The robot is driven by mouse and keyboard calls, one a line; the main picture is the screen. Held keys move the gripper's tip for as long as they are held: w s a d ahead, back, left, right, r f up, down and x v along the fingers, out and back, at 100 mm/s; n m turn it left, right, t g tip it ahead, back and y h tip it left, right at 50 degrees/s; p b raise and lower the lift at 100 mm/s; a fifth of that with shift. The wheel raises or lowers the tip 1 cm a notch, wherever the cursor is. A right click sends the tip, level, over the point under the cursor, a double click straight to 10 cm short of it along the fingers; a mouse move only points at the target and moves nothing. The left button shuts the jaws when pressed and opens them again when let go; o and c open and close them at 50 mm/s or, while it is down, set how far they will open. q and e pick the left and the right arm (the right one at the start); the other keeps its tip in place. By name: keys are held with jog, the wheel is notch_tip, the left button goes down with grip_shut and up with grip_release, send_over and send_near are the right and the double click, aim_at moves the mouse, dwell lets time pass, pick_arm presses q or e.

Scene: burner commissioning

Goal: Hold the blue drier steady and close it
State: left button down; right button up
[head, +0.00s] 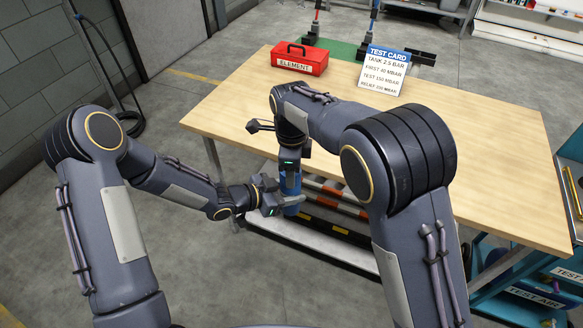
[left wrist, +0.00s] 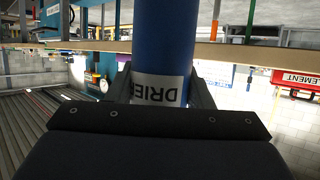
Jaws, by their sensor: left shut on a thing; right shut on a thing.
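The blue drier (head: 291,184) is an upright cylinder at the near left edge of the wooden table, low beside it. My left gripper (head: 275,200) is shut around its lower body from the left. In the left wrist view the drier (left wrist: 163,40) stands between the two fingers of my left gripper (left wrist: 160,88), with a white label partly reading "DRIE". My right gripper (head: 290,168) comes down from above and is shut on the drier's top. My right gripper hides the top, so I cannot tell whether the drier is open or closed.
The wooden table (head: 460,150) is mostly bare. A red box labelled ELEMENT (head: 300,60) and a white test card (head: 383,72) stand at its far side. A low rack with striped bars (head: 335,205) lies beneath the near edge. Teal shelving (head: 520,285) stands at the right.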

jog(key=m, duration=0.4)
jog(key=shift+m, duration=0.4)
jog(key=o, duration=0.9)
jog(key=shift+o, duration=0.2)
jog(key=shift+r, duration=2.3)
jog(key=shift+c, duration=0.4)
